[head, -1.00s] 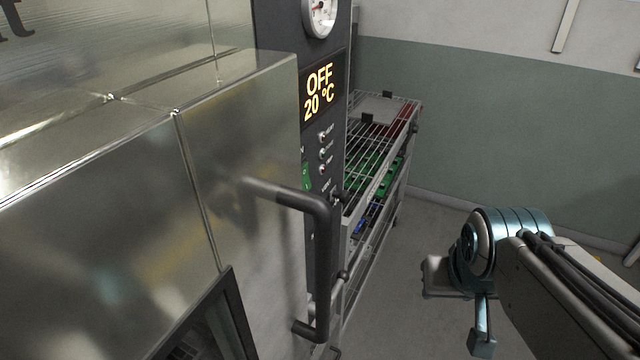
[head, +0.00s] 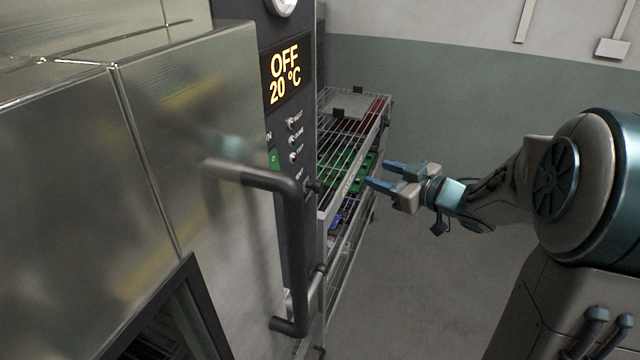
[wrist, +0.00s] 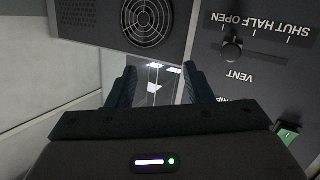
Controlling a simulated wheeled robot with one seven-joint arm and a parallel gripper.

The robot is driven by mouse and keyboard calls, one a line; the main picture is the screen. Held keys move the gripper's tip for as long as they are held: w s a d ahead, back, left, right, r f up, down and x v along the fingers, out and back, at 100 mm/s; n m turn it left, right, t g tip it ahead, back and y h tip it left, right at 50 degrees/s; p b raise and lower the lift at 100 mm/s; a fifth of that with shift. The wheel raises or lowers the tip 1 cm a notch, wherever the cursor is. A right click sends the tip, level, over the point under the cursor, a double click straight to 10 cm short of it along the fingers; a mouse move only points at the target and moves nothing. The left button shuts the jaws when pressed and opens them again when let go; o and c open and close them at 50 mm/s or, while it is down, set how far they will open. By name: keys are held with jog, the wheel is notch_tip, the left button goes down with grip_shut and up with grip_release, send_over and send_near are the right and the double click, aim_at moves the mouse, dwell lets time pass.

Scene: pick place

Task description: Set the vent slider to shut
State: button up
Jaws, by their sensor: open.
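The vent slider knob (wrist: 232,50) is a dark round knob in the wrist view, where the panel appears upside down. It sits at the left end of its slot, by the OPEN end of the SHUT HALF OPEN scale. In the head view the knob (head: 314,187) sticks out of the dark panel beside the door handle. My gripper (head: 376,175) is open and empty, to the right of the knob and apart from it. In the wrist view its two fingers (wrist: 158,72) are spread, with the knob to their right.
A black door handle (head: 292,250) stands out from the steel oven (head: 190,130), close to the knob. The display (head: 286,72) reads OFF 20 °C. A wire rack cart (head: 350,140) stands behind my gripper. A green switch (wrist: 288,135) is on the panel. Floor to the right is clear.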

aim_at(322, 187)
jog(key=s+a+f+n+g+y, duration=0.1)
jog(key=s+f+n+g+y, duration=0.15)
jog(key=s+g+y, duration=0.3)
jog(key=shift+n+y, duration=0.25)
jog(key=p+x, duration=0.2)
jog(key=x, duration=1.2)
jog(key=shift+s, duration=0.15)
